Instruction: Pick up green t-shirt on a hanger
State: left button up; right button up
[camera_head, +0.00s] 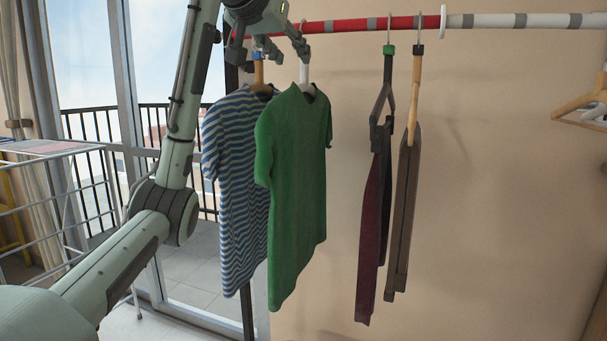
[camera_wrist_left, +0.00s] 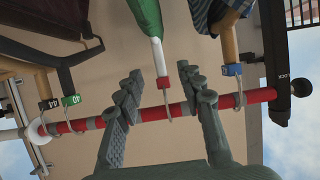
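The green t-shirt (camera_head: 293,190) hangs on a white hanger (camera_head: 304,72) from the red part of the rail, in front of a striped shirt. In the left wrist view the green t-shirt (camera_wrist_left: 146,18) shows at the top, with its white hanger (camera_wrist_left: 159,58) and metal hook (camera_wrist_left: 166,100) below. My left gripper (camera_head: 272,50) is up at the rail, above the shirts. In the left wrist view its open fingers (camera_wrist_left: 158,76) stand on either side of the hanger's hook, with visible gaps. My right gripper is not in view.
A blue-striped shirt (camera_head: 236,180) hangs close beside the green one. Dark trousers (camera_head: 372,230) and brown trousers (camera_head: 402,215) hang to the right. The rail (camera_head: 350,24) runs along the top. A white drying rack (camera_head: 50,190) stands left.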

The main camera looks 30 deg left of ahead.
aim_at(303, 66)
pick_arm(q)
jog(key=shift+w+a, duration=0.1)
jog(key=shift+w, duration=0.4)
jog(key=p+x, duration=0.1)
jog(key=x, duration=0.4)
jog(key=shift+w+r, duration=0.1)
jog(key=shift+w, duration=0.2)
jog(key=shift+w+a+f, duration=0.15)
jog(key=shift+w+f, duration=0.05)
jog(key=shift+w, duration=0.25)
grip_shut()
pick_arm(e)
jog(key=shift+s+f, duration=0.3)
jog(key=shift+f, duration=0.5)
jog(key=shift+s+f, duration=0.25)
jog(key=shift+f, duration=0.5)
